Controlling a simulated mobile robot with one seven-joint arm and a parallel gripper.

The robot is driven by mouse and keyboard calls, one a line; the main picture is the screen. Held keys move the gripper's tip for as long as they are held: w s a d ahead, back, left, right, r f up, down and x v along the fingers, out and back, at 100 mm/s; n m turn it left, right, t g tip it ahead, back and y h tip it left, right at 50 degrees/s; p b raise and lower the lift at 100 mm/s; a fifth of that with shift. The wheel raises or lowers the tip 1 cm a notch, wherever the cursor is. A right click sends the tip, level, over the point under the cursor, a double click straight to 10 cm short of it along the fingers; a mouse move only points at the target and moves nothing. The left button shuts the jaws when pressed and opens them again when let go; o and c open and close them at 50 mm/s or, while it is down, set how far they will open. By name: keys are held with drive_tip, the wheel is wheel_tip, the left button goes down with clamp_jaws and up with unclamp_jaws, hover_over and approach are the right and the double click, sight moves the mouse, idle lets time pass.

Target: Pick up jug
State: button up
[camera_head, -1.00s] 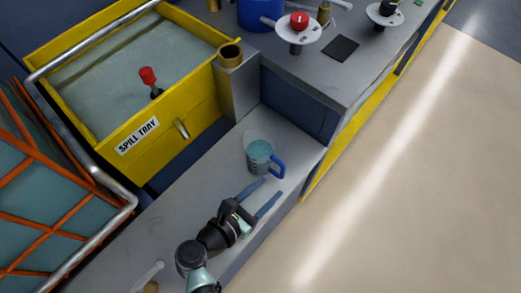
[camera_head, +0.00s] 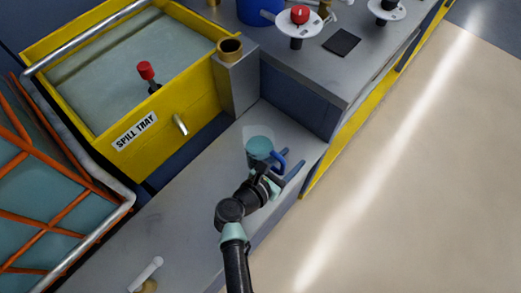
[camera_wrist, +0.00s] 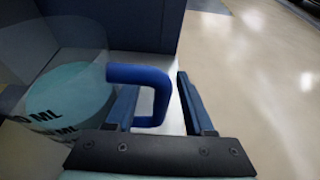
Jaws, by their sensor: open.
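The jug (camera_head: 259,147) is a clear cup with pale teal liquid and a blue handle. It stands upright on the low grey shelf (camera_head: 190,200). My gripper (camera_head: 287,160) is open at the jug's handle side. In the wrist view the blue handle (camera_wrist: 150,76) lies between the two blue fingers of my gripper (camera_wrist: 160,105), one on each side. The jug's body (camera_wrist: 70,90) is left of the fingers, with dark "ML" lettering. Whether a finger touches the handle cannot be told.
A yellow spill tray (camera_head: 160,140) with a red-topped valve (camera_head: 146,72) stands at the left. A grey post with a brass ring (camera_head: 231,47) rises behind the jug. The higher bench (camera_head: 300,80) is beyond. Open floor (camera_head: 430,180) lies right.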

clamp_jaws()
idle(1.3)
drive_tip(key=shift+r, duration=0.1)
